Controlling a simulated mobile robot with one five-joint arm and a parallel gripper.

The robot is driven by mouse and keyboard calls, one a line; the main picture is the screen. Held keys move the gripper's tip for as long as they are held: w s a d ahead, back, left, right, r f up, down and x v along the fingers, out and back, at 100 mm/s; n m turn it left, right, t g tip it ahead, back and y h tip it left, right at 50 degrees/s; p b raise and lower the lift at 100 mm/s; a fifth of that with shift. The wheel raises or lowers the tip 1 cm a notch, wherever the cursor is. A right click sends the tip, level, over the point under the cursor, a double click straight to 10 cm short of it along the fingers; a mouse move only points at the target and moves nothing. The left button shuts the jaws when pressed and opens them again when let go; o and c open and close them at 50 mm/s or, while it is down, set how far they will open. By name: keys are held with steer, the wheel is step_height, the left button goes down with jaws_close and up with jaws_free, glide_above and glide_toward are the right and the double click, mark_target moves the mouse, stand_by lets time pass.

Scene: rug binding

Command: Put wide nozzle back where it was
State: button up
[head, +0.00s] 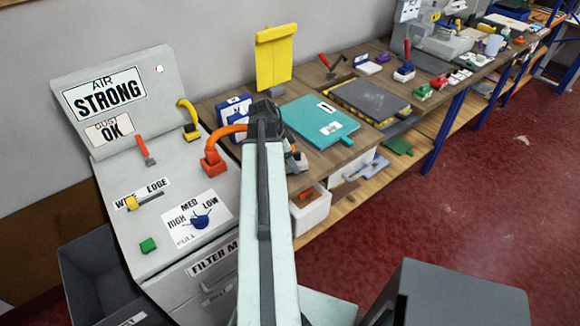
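My arm reaches up the middle of the view, and its dark wrist bends at the top. My gripper (296,160) points down behind the arm at the edge of the wooden bench. Its fingers are mostly hidden, so I cannot tell whether they are open or hold anything. An orange piece with a curved neck (213,161) stands on the grey machine, left of my wrist; its neck runs toward the arm. A smaller yellow hooked piece (190,130) stands behind it. I cannot tell which piece, if either, is the wide nozzle.
The grey machine (165,255) carries a yellow slider (132,203), a blue dial (200,221), a green button (148,245) and a red lever (146,151). A teal folder (318,122) and a dark slab (370,102) lie on the bench. A white bin (311,214) sits below.

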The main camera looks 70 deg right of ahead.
step_height(320, 180, down, 2)
steer(key=shift+f+b, duration=0.25)
steer(key=shift+b, duration=0.3)
steer(key=shift+w+a+r, duration=0.1)
steer(key=shift+w+r, duration=0.05)
steer(key=shift+r, duration=0.1)
steer(key=shift+f, duration=0.15)
steer(key=o, duration=1.2)
steer(key=shift+r+p, duration=0.5)
steer(key=shift+p, duration=0.05)
steer(key=p+v, duration=1)
steer(key=v, duration=0.1)
steer(key=shift+a+r+p, duration=0.1)
steer(key=shift+r+p, duration=0.15)
steer(key=shift+p, duration=0.1)
steer(key=shift+f, duration=0.15)
